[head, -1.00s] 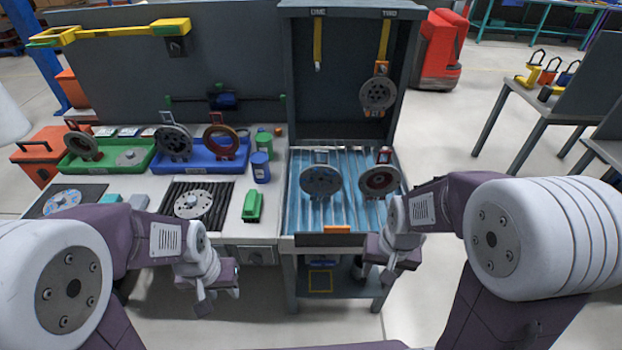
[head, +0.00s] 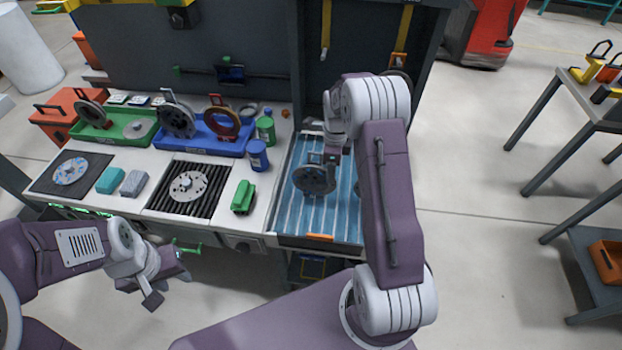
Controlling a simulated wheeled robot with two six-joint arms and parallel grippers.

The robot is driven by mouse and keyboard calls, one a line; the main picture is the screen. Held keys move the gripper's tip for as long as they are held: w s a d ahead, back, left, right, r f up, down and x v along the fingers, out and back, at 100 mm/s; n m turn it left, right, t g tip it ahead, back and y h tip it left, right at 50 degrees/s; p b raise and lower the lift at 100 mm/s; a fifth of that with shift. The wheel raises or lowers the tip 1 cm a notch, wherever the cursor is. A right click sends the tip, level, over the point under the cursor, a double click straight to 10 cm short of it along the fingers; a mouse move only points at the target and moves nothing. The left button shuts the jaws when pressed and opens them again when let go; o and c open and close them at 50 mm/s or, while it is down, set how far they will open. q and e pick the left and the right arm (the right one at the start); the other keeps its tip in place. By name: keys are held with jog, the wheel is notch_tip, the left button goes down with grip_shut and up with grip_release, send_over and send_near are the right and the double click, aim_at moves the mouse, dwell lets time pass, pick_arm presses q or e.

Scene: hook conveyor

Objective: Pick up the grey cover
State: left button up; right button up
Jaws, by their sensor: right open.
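A grey cover (head: 313,181), a round disc with a handle on top, stands in the blue-floored tray (head: 290,222) of the dark booth. My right gripper (head: 331,156) is at the handle of this cover, seen from behind its wrist. Its jaws are open; I cannot tell whether they touch the handle. Other grey discs with handles stand in the blue tray (head: 226,149) and the green tray (head: 88,134). My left gripper (head: 168,286) hangs empty in front of the bench, its fingers apart.
My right arm hides the right part of the booth. Blue and green containers (head: 258,155) stand left of it. A green block (head: 243,197) and a disc on a black ribbed mat (head: 166,204) lie on the bench. A table (head: 590,110) stands at the right over open floor.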

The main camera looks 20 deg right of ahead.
jog(key=shift+w+d+f, duration=0.15)
jog(key=shift+f, duration=0.55)
jog(key=f, duration=0.1)
jog(key=f+p, duration=0.1)
jog(key=f, duration=0.2)
jog(key=shift+a+f, duration=0.25)
jog(key=shift+a, duration=0.05)
jog(key=shift+f, duration=0.35)
grip_shut()
